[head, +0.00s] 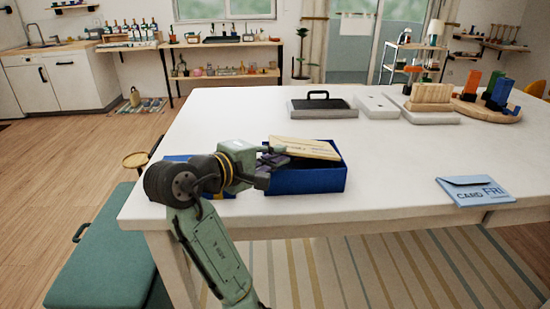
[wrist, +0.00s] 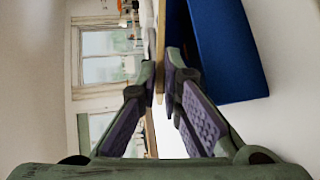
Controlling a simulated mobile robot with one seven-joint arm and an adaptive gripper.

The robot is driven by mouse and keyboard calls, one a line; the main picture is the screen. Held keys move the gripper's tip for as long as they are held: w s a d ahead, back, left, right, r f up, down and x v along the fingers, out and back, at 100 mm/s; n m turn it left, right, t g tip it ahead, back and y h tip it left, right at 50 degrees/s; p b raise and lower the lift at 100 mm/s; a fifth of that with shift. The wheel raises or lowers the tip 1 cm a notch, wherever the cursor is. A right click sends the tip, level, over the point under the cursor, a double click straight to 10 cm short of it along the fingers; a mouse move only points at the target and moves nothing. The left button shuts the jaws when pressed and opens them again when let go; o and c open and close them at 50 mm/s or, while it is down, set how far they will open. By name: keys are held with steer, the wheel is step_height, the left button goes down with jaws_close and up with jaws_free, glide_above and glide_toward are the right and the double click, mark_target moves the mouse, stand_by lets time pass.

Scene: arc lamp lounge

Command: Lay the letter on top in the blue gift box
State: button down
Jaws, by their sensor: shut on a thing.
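The letter (head: 306,148) is a flat tan piece with dark writing. My gripper (head: 271,158) is shut on its left edge and holds it tilted over the open blue gift box (head: 318,182). In the wrist view the letter (wrist: 160,50) shows edge-on as a thin tan strip between my fingers (wrist: 160,82), beside the blue box wall (wrist: 228,50). The box stands near the table's front edge. Its inside is dark and mostly hidden by the letter and gripper. I cannot tell whether the letter touches the rim.
A light blue envelope (head: 476,191) marked "CARD FRI" lies at the front right of the white table (head: 400,165). More blue (head: 176,158) shows behind my arm. The table between box and envelope is clear.

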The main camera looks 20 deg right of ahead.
steer(key=shift+f, duration=0.7)
steer(key=shift+f, duration=0.4)
steer(key=c, duration=2)
jaws_free()
steer(key=shift+c, duration=0.2)
steer(key=v, duration=1.2)
steer(key=shift+r, duration=0.35)
